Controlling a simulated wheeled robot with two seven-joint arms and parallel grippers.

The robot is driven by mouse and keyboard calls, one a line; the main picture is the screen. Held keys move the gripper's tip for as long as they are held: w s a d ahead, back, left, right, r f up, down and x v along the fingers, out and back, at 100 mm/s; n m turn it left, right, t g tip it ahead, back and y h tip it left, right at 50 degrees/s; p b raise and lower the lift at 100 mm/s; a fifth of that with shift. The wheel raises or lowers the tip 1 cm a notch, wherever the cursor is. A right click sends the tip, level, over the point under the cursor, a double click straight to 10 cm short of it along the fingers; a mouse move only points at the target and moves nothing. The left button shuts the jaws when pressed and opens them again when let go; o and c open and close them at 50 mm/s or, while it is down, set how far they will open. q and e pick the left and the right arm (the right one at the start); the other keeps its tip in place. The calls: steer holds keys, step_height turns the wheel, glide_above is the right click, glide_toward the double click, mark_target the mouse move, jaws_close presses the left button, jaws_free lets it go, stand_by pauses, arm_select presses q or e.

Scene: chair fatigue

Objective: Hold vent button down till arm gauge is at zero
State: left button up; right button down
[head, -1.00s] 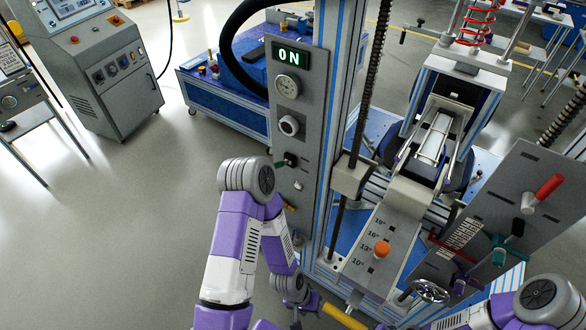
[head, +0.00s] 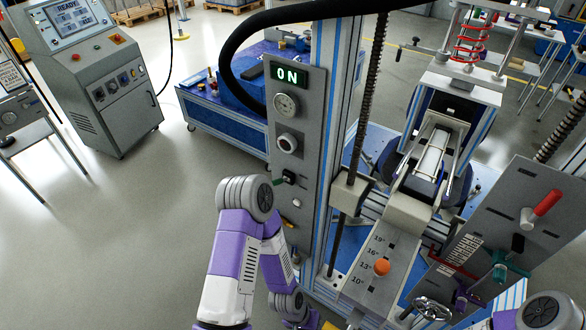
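A grey upright panel carries a lit "ON" display (head: 291,75), and below it a round dial gauge (head: 287,104) whose needle is too small to read. Below the gauge are a round knob (head: 288,142), a dark switch with a green part (head: 288,177) and a small pale round button (head: 297,202). No readable label shows which one is the vent button. My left arm stands in front of the panel's lower left, bending down to the bottom edge; its gripper is not in view. Only part of my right arm shows at bottom right; its gripper is not in view.
A slanted plate with an orange knob (head: 382,267) and angle marks stands right of the panel. A grey board (head: 510,225) with a red handle (head: 547,203) is further right. A black hose (head: 400,8) crosses the top.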

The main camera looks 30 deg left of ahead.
stand_by(0.4)
arm_select(q)
jaws_close()
stand_by(1.6)
